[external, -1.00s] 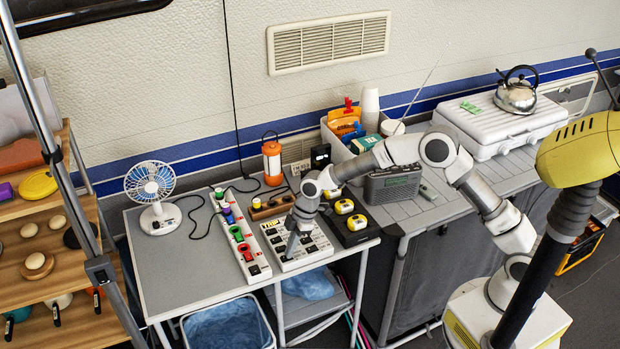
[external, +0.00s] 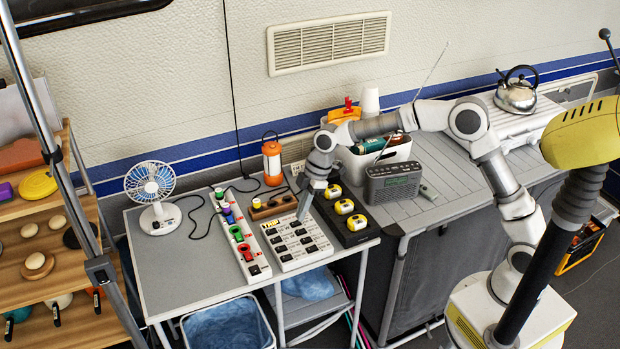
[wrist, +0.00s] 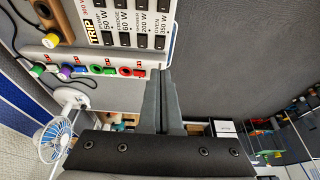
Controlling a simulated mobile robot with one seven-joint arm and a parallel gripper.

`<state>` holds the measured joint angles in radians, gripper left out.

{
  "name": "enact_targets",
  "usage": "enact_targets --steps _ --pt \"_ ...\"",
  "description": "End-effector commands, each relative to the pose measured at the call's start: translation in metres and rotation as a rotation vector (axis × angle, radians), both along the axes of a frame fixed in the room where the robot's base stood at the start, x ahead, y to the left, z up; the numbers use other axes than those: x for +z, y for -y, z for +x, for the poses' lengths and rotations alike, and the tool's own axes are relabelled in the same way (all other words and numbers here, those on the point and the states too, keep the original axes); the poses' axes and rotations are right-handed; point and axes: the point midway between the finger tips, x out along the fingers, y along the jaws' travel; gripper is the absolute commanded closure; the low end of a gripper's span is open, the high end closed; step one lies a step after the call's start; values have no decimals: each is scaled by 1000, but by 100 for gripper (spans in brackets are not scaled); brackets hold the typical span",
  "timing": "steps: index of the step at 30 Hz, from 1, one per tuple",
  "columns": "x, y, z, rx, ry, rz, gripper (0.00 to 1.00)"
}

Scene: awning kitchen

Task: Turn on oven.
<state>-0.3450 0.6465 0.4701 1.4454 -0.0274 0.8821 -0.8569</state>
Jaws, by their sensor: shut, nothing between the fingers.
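The white switch panel (external: 290,252) with rows of black switches lies on the grey table in the external view. Black switches sit by the labels. My gripper (external: 301,217) is at the far part of the panel in the external view. Its fingers are together and empty in the wrist view (wrist: 163,73), just below the OVEN column in the picture. I cannot tell whether the fingertips touch the panel, nor the oven switch's position.
A power strip (external: 254,256) with coloured plugs lies left of the panel. An orange lantern (external: 272,163), a fan (external: 157,190) and a radio (external: 392,183) stand around.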

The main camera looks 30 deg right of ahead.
Motion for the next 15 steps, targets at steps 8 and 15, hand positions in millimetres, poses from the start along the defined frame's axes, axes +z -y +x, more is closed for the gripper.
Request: enact_targets --steps 8,15 --pt "0 -2 0 0 0 1 100" --pt "4 -16 2 -1 1 3 100"
